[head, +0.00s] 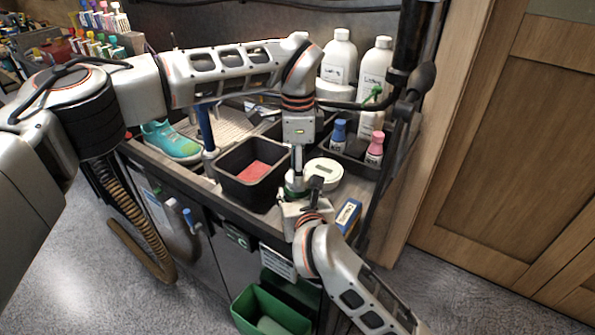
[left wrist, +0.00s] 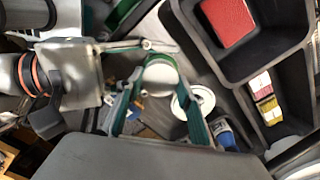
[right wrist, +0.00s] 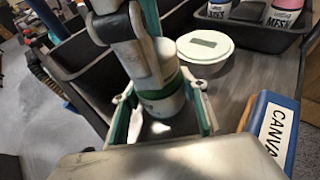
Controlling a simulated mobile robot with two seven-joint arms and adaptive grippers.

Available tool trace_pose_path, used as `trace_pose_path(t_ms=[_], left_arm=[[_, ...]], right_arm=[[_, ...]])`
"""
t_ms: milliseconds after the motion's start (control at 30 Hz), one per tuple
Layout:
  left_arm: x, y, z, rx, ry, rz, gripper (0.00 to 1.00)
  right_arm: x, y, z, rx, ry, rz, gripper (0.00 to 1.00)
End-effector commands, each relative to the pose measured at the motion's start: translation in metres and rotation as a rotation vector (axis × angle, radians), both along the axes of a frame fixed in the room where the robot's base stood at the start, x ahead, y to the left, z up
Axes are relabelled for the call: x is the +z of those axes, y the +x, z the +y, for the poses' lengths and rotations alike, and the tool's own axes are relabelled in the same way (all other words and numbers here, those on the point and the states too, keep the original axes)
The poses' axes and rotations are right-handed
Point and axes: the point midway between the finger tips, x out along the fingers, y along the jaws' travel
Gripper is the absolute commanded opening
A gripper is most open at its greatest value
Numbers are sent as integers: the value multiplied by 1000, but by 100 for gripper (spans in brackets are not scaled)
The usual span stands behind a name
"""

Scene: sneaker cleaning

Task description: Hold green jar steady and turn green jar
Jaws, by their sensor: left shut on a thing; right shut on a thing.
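The green jar (head: 294,189) stands upright over the front of the workbench, small and partly hidden between my grippers. It has a white body and green band, seen in the right wrist view (right wrist: 162,104). My left gripper (head: 298,170) points down from above and is shut on its upper part. My right gripper (head: 296,194) comes in from the front and is shut around its lower part. In the left wrist view the jar (left wrist: 158,72) shows between the left fingers, with the right gripper's fingers reaching it from the left.
A black bin (head: 240,196) with a red block inside stands just left. A round white tub (head: 323,172) sits close on the right. A blue CANVAS box (head: 348,214) lies near the front edge. White bottles (head: 339,57) and a teal sneaker (head: 170,141) stand farther off.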

Motion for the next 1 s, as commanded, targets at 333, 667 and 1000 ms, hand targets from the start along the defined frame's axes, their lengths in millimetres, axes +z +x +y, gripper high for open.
trace_pose_path(t_ms=[333, 667, 1000], left_arm=[[-1, -1, -1, 141, 0, 5, 11], [-1, -1, 0, 139, 0, 4, 11], [6, -1, 0, 139, 0, 2, 11]], right_arm=[[-2, 0, -1, -1, -2, 3, 0], [-2, 0, -1, -1, -2, 3, 0], [-2, 0, -1, -1, -2, 3, 0]])
